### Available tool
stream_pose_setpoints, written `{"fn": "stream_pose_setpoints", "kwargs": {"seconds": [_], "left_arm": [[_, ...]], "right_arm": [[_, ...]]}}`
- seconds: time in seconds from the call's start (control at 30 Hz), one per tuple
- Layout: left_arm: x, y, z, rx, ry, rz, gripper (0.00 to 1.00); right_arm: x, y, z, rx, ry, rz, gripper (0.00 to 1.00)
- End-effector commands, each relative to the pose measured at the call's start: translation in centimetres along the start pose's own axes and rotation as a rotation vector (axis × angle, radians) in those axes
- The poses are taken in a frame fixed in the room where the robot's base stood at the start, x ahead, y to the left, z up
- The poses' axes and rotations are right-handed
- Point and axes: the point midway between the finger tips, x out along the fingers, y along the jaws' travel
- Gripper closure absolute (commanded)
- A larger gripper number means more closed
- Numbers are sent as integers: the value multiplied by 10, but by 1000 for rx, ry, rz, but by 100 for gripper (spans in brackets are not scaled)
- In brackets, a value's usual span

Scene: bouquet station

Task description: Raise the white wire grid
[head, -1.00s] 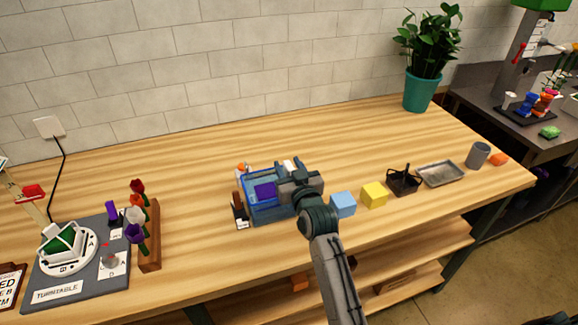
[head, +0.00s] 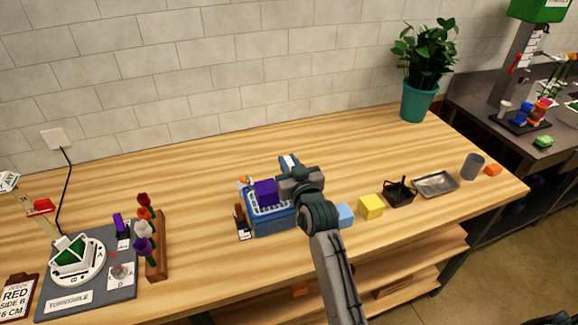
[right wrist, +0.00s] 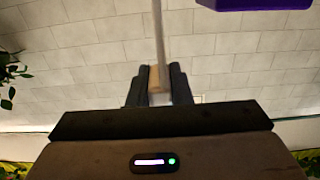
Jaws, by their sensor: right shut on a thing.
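The white wire grid (head: 257,211) shows as a pale edge at the top of the blue bin (head: 272,223). A purple block (head: 265,192) sits on the grid, and its top stands above the bin's rim. My right gripper (head: 289,164) is over the back right side of the bin. In the right wrist view it is shut on a wooden handle (right wrist: 157,79) with a pale rod (right wrist: 158,32) running from it. The purple block (right wrist: 255,4) also shows at that view's top edge. Most of the grid is hidden. My left gripper is not in view.
A blue block (head: 345,215), a yellow block (head: 371,206), a black basket (head: 399,192) and a metal tray (head: 435,183) stand to the right. A turntable station (head: 90,275) and a wooden flower rack (head: 156,247) are on the left.

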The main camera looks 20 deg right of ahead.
Motion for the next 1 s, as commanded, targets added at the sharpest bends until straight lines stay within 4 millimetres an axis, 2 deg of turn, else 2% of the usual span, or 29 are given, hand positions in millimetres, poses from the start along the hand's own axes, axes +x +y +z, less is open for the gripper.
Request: {"fn": "stream_pose_setpoints", "kwargs": {"seconds": [0.03,0.07,0.4,0.43,0.5,0.53,0.83,1.0], "left_arm": [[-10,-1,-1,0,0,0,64],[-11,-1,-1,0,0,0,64],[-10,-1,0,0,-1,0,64],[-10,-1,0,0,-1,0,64],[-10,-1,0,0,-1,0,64],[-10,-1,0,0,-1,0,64],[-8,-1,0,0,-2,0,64],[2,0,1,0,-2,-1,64]], "right_arm": [[0,0,-14,0,6,1,100],[0,0,-16,0,6,1,100],[0,0,-18,0,13,1,100],[0,0,-19,0,14,1,76],[0,0,-18,0,13,1,62],[0,0,-17,0,12,1,60],[-2,0,-14,0,5,1,60],[-21,0,-10,2,5,1,60]]}}
